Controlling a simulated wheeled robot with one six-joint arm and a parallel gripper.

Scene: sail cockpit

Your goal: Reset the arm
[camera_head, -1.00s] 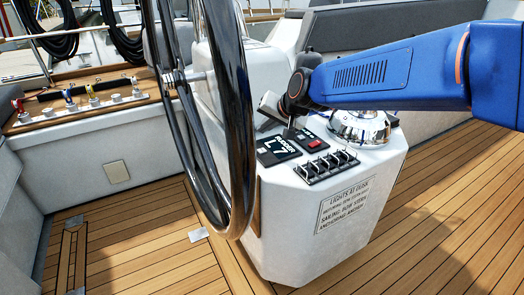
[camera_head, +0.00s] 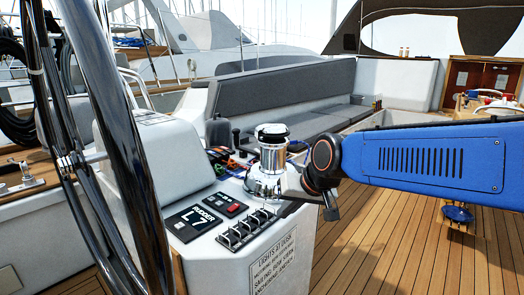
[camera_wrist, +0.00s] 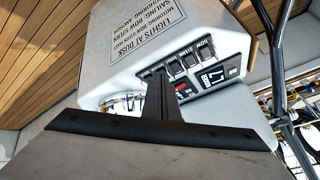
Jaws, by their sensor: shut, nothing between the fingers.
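My blue arm (camera_head: 430,160) reaches in from the right in the head view. My gripper (camera_head: 331,213) hangs at its end, small and dark, beside the right edge of the helm pedestal (camera_head: 262,262). In the wrist view my gripper (camera_wrist: 158,80) is shut, its fingers together with nothing held. The fingers overlap part of the switch row (camera_wrist: 187,63) in that view; I cannot tell that they touch it.
On the pedestal are a chrome winch (camera_head: 270,160), a rudder display (camera_head: 196,222) and a row of switches (camera_head: 247,230). The steering wheel (camera_head: 120,150) stands at left. A cushioned bench (camera_head: 310,122) lies behind.

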